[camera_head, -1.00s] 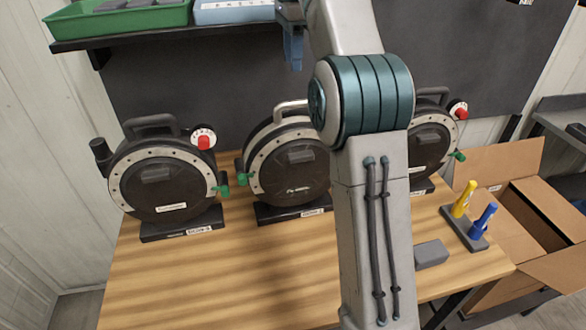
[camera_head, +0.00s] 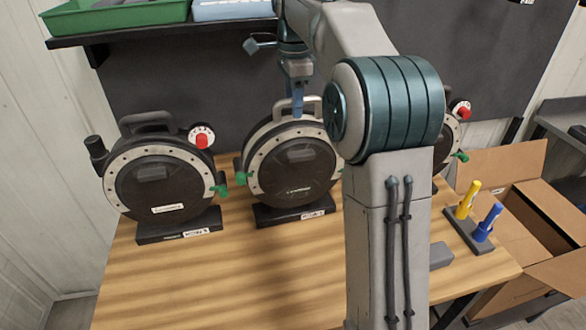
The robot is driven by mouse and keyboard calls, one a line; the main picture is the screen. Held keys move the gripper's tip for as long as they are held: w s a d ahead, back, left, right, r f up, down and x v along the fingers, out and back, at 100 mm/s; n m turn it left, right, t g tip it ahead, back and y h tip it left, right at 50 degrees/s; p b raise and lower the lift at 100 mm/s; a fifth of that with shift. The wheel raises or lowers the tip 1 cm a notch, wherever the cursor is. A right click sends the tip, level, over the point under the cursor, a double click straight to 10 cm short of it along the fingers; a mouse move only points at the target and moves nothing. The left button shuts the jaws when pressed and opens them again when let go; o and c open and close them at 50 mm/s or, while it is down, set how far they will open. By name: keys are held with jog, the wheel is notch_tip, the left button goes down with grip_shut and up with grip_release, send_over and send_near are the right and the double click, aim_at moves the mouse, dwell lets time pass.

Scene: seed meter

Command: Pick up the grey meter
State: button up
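Three round, drum-shaped meters stand on the wooden table. The middle meter (camera_head: 292,170) has a light grey handle and a silver rim, and a green knob at its left side; it looks like the grey meter. The left meter (camera_head: 158,182) has a dark handle and a red knob. The right meter (camera_head: 447,140) is mostly hidden behind my arm. My gripper (camera_head: 297,112) points down at the middle meter's handle, with blue fingertips at or just in front of it. I cannot tell whether it touches, or whether the fingers are apart.
A shelf with a green tray (camera_head: 115,18) and a pale blue tray (camera_head: 232,10) hangs at the back left. A yellow and a blue tool stand in a grey holder (camera_head: 467,230) at the right. An open cardboard box (camera_head: 515,200) is beside the table. The front of the table is clear.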

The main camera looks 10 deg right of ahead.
jog(key=shift+f, duration=0.2)
grip_shut()
dwell(1.2)
jog(key=shift+r, duration=0.2)
